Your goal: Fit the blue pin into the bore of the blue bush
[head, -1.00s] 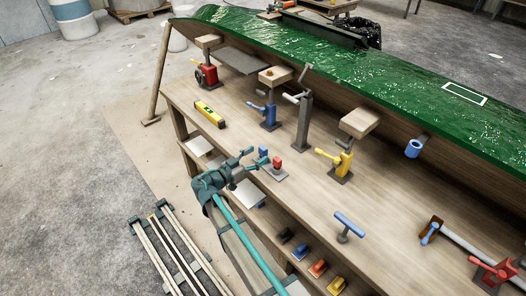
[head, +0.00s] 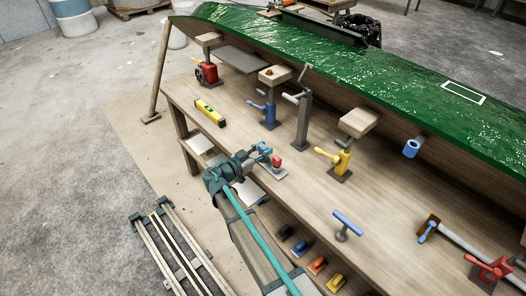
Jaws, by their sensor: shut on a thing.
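My gripper (head: 263,153) is over the front edge of the bench, left of the middle of the head view. It is shut on the small blue pin (head: 265,149), which is mostly hidden by the fingers. I cannot tell whether the pin is clear of the small grey stand (head: 274,174) beside it. The blue bush (head: 411,148) is a short cylinder fixed at the side of the green hull, right of my gripper. Its dark bore faces toward the camera, and the pin is well apart from it.
A red pin (head: 277,161) stands on the grey stand close to my gripper. A blue T-handle (head: 347,222) stands near the front. The green hull (head: 330,75) runs along the back.

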